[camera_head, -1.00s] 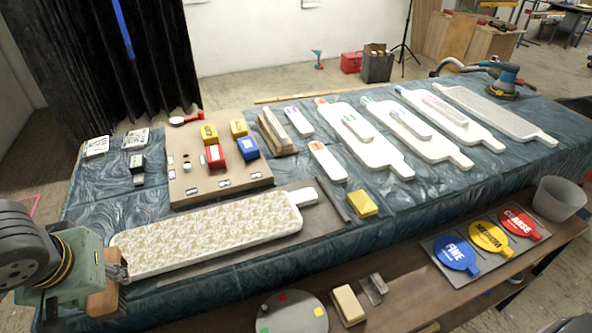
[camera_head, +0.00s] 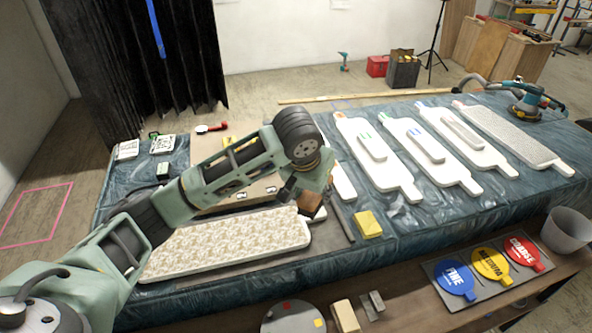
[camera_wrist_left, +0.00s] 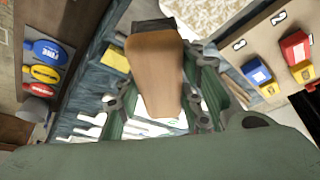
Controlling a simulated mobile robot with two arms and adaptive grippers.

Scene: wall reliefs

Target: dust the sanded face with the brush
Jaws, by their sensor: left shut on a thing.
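The wall relief panel (camera_head: 225,243) lies flat on the blue-covered table, its face cream with a mottled tan pattern. Its white tab end is largely hidden by my left arm. My left gripper (camera_head: 313,186) is over the panel's right end, shut on the brush (camera_head: 309,204). In the left wrist view the brush (camera_wrist_left: 155,68) shows a broad wooden body between the fingers, with a dark end pointing toward the panel (camera_wrist_left: 195,14). I cannot tell whether the bristles touch the face. My right gripper is not in view.
Several white paddle-shaped panels (camera_head: 430,158) lie at the right of the table. A yellow block (camera_head: 368,224) and a dark bar (camera_head: 340,221) are right of the relief. Blue, yellow and red discs (camera_head: 490,263) and a grey bin (camera_head: 567,231) stand in front. My arm hides much of the pegboard.

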